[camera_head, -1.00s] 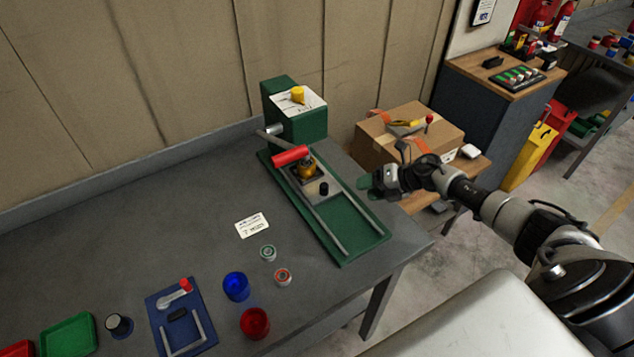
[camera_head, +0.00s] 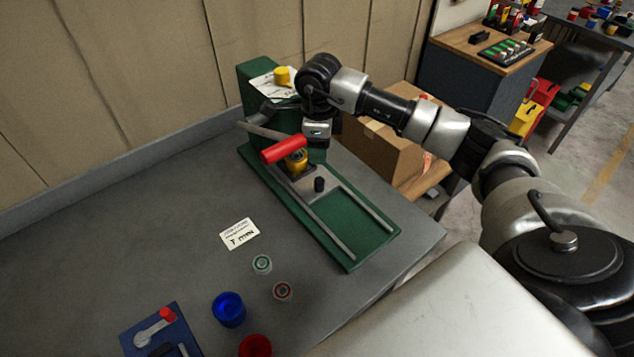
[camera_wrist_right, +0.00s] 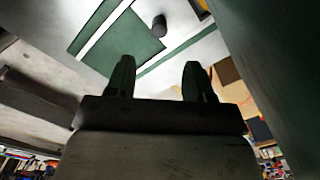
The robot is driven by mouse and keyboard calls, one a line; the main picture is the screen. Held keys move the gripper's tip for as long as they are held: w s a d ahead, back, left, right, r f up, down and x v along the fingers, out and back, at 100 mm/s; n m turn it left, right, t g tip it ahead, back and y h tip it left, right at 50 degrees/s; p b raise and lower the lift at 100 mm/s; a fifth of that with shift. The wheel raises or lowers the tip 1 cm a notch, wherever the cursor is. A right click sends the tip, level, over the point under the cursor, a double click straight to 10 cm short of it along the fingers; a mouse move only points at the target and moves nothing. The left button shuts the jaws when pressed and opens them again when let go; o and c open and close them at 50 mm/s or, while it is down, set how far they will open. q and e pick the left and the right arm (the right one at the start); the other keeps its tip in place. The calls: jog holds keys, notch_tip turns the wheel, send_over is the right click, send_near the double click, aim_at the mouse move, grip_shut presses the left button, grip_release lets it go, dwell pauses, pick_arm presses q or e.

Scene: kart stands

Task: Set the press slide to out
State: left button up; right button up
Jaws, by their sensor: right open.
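The green press (camera_head: 255,85) stands on the grey bench, with a red-handled lever (camera_head: 283,149). Its grey slide plate (camera_head: 327,196), with a black knob (camera_head: 319,184), sits between two rails at the column end. Bare green base (camera_head: 360,222) shows at the front end. A yellow-brown piece (camera_head: 297,163) is on the plate behind the knob. My right gripper (camera_head: 318,142) hangs beside the press column, behind the knob and apart from it. In the wrist view its two fingers (camera_wrist_right: 158,78) are spread and empty, with the knob (camera_wrist_right: 159,27) beyond them. My left gripper is out of view.
A cardboard box (camera_head: 380,150) stands on a wooden surface right of the press. A white card (camera_head: 240,234), two small round pieces, a blue cup (camera_head: 229,309) and a red cup (camera_head: 255,346) lie in front. The bench left of the press is clear.

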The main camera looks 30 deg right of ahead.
aim_at(319, 180)
notch_tip(319, 180, down, 12)
jog(key=b, duration=0.6)
jog(key=shift+r, duration=0.25)
jog(key=shift+s, duration=0.1)
grip_shut()
